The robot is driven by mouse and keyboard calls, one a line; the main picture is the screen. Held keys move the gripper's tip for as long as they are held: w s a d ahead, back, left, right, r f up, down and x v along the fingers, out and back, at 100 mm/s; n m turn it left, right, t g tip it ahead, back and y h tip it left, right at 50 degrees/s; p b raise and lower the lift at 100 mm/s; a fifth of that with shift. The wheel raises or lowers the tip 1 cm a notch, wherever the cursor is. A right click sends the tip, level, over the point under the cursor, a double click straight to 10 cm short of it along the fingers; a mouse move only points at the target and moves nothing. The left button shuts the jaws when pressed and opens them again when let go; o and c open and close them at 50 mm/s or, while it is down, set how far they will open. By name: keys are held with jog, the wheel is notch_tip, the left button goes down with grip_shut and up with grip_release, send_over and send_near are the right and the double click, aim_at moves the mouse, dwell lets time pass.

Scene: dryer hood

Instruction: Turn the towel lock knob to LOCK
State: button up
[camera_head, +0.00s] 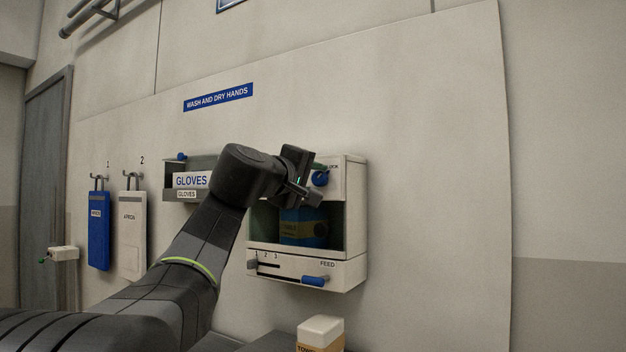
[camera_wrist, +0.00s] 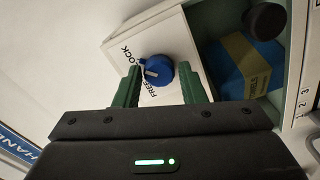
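The towel lock knob (camera_wrist: 158,69) is a round blue knob on the white dispenser panel, with LOCK and FREE printed beside it. Its white mark lies on the side by FREE. In the head view the knob (camera_head: 320,178) shows at the dispenser's upper right, partly behind my gripper (camera_head: 308,182). In the wrist view my gripper (camera_wrist: 159,80) is open, its two green fingers on either side of the knob with a gap visible at each side. I cannot tell whether the fingertips reach past the knob's face.
The dispenser (camera_head: 355,215) has an open bay holding a blue towel pack (camera_head: 305,228), with a blue FEED lever (camera_head: 315,281) below. A glove box (camera_head: 191,180) and hanging aprons (camera_head: 131,220) are to the left. A white-topped container (camera_head: 320,330) stands below.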

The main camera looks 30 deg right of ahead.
jog(key=shift+o, duration=1.1)
jog(key=v, duration=1.3)
jog(key=shift+s+a+b, duration=0.2)
jog(key=shift+a+b, duration=0.15)
jog(key=shift+b, duration=0.05)
jog(key=x, duration=1.4)
jog(key=shift+a+p, duration=0.1)
jog(key=shift+p, duration=0.3)
jog(key=shift+a, duration=0.1)
